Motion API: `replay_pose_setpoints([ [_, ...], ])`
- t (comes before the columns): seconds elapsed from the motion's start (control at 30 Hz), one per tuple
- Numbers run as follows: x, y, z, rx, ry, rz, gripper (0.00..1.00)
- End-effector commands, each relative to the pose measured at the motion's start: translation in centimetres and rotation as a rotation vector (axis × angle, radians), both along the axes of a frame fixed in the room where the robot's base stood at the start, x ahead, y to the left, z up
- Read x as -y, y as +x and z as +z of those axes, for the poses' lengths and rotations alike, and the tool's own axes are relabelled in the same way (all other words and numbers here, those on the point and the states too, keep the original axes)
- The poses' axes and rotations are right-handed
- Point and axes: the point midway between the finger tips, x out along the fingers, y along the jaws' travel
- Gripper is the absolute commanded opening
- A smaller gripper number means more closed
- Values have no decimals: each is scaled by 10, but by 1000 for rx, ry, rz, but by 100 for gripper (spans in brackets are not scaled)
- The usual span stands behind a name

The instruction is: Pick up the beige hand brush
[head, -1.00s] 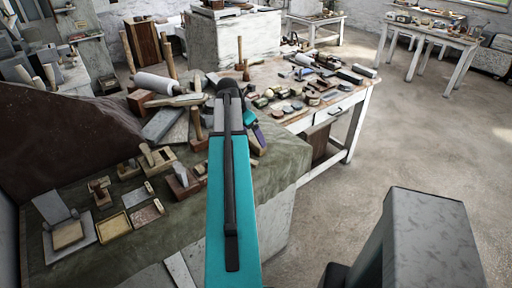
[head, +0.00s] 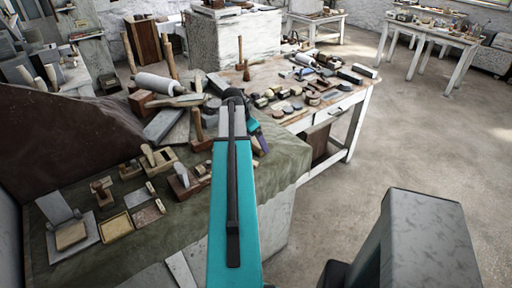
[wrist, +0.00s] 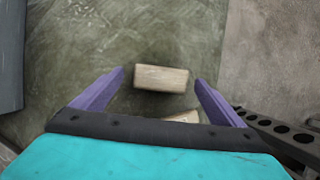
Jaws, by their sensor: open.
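In the wrist view, a pale beige, block-shaped piece (wrist: 161,78) lies on the green cloth between the fingertips; it looks like the beige hand brush, though no bristles show. A second pale piece (wrist: 184,116) lies nearer, partly hidden by my gripper's dark edge. My gripper (wrist: 159,80) is open, with one purple finger to each side of the beige block and nothing held. How far it is above the block, I cannot tell. In the head view my arm covers the block, and only a bit of purple finger (head: 262,143) shows.
The green cloth (head: 128,262) covers the near bench, with wooden planes and small tools on its left. A dark slab (wrist: 10,55) lies left in the wrist view. The cloth's edge and bare floor (wrist: 275,50) are right. A wooden table (head: 318,113) holds many tools behind.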

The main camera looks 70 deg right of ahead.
Motion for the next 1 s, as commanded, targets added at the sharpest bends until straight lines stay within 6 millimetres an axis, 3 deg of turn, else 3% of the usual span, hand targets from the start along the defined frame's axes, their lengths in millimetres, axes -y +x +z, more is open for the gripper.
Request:
replay_pose_setpoints([
  [0.33,9,-6,-23,0,0,-1,92],
  [0.93,9,-7,-24,0,0,-1,92],
  [1.0,9,-7,-24,1,0,-2,82],
])
